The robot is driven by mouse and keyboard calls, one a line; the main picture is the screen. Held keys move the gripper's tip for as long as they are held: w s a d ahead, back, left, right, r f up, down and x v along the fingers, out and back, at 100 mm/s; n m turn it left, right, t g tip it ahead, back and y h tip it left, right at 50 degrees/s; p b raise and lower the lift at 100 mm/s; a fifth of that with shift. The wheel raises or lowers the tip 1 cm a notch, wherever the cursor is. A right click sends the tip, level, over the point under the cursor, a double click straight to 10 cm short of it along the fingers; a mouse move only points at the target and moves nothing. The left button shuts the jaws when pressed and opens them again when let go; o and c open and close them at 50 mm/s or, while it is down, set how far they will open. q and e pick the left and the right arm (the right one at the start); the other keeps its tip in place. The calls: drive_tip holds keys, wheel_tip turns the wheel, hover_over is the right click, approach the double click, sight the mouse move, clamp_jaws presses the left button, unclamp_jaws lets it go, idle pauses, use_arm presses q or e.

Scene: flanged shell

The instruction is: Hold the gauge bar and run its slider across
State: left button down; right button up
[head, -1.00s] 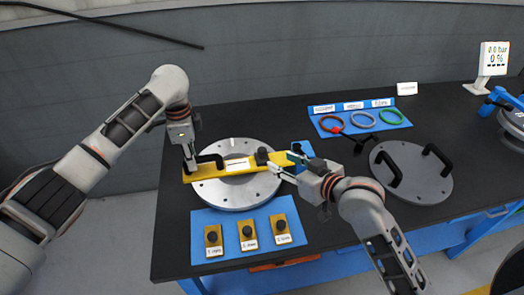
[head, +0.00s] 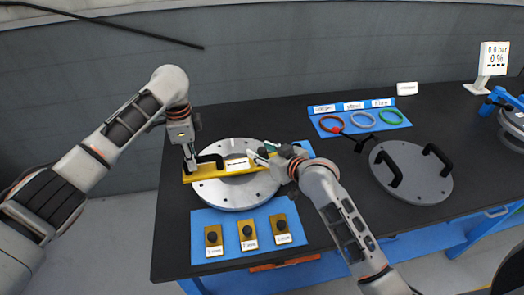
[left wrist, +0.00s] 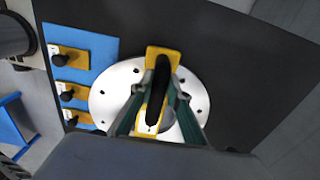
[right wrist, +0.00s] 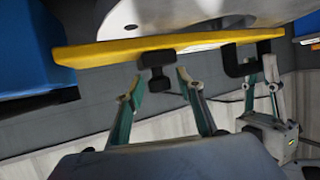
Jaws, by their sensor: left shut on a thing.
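The yellow gauge bar (head: 205,177) lies across the round grey flange (head: 232,200). My left gripper (head: 190,164) is shut on the black handle at the bar's left end; the handle (left wrist: 158,88) sits between its fingers in the left wrist view. My right gripper (head: 263,153) is at the bar's right part. In the right wrist view, the black slider (right wrist: 156,70) with its knob is on the yellow bar (right wrist: 100,52), in front of and between the spread fingers of the right gripper (right wrist: 158,76). The head view hides the slider behind the right gripper.
A blue mat (head: 205,225) with several black-knobbed yellow blocks lies in front of the flange. A grey lid (head: 420,175) with two black handles lies to the right. A blue tray (head: 345,110) with coloured rings is behind. The black table between is mostly clear.

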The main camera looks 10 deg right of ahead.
clamp_jaws()
drive_tip(key=shift+w+d, duration=0.15)
drive_tip(key=shift+d, duration=3.35)
unclamp_jaws()
drive_tip(key=shift+a, duration=0.1)
drive_tip(key=v, duration=1.2)
